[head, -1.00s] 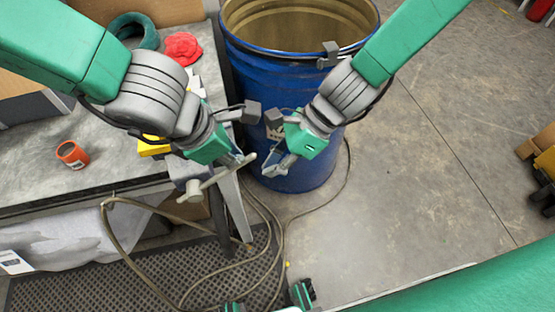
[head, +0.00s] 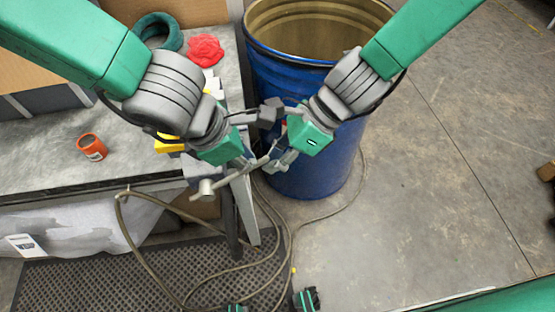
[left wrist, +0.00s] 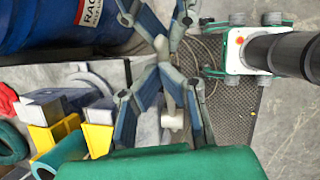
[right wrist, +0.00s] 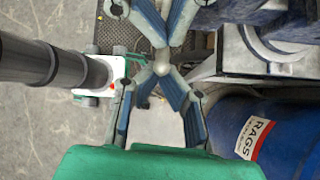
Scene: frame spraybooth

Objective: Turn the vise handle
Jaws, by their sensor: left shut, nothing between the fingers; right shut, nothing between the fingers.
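The vise handle (head: 232,178) is a thin light-grey bar with a rounded end at the table's front right corner. It slants up to the right in the head view. In the left wrist view the handle (left wrist: 167,95) runs between the sides of my left fingers. My left gripper (head: 250,165) is shut, with its tips beside the bar. My right gripper (head: 277,160) is shut, with its tips close to the bar's far end; I cannot tell if they touch it. The two grippers face each other tip to tip. My left arm hides most of the vise body.
A blue barrel (head: 312,175) stands right behind the grippers. On the grey table (head: 50,155) lie an orange cup (head: 91,147), a red object (head: 204,50) and a green ring (head: 158,32). A hose (head: 140,255) loops below over a perforated mat (head: 70,285). Floor at right is clear.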

